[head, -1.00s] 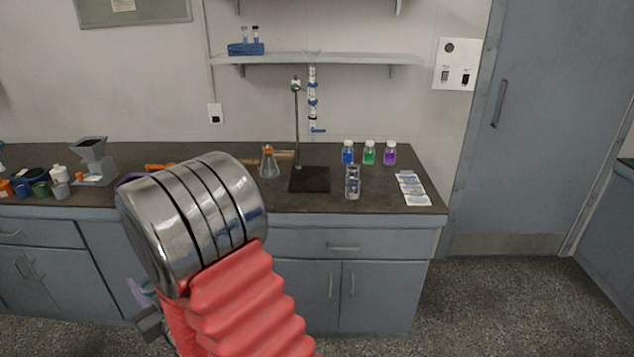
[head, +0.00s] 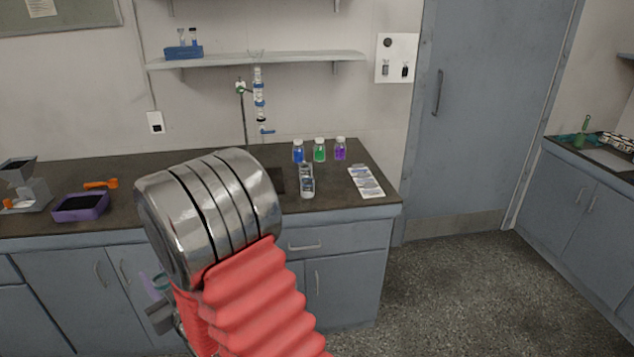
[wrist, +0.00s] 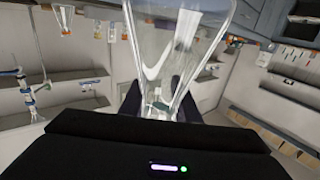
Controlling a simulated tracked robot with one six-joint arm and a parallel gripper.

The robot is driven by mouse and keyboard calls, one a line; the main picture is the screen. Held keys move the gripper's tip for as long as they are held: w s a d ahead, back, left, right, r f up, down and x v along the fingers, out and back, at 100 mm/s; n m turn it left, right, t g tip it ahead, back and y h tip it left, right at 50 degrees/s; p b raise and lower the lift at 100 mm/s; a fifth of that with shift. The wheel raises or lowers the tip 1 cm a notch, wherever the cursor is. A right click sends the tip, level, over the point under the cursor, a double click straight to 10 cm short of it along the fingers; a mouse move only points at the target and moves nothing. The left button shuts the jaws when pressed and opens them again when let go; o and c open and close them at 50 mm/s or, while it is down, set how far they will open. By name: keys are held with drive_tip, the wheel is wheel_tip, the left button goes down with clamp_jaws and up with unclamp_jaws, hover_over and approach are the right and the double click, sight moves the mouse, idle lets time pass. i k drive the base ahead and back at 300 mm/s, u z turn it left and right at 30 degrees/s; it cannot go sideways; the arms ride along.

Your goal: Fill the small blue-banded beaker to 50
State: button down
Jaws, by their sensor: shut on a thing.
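My gripper (wrist: 159,106) is shut on a clear glass vessel (wrist: 178,45) in the wrist view. The vessel widens away from the fingers, and a small green-teal patch shows near them. I cannot tell whether it has a blue band. In the head view my gripper is low at the left, mostly hidden by my arm, with a teal rim and purple piece beside it. A clear glass container (head: 307,184) stands on the bench in front of bottles with blue (head: 298,152), green (head: 319,151) and purple (head: 340,150) contents.
A purple tray (head: 81,207) and orange scoop (head: 100,184) lie left. Floor (head: 470,290) is clear at right.

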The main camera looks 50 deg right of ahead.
sight(307, 187)
drive_tip(key=z, duration=0.7)
drive_tip(key=i, duration=1.05)
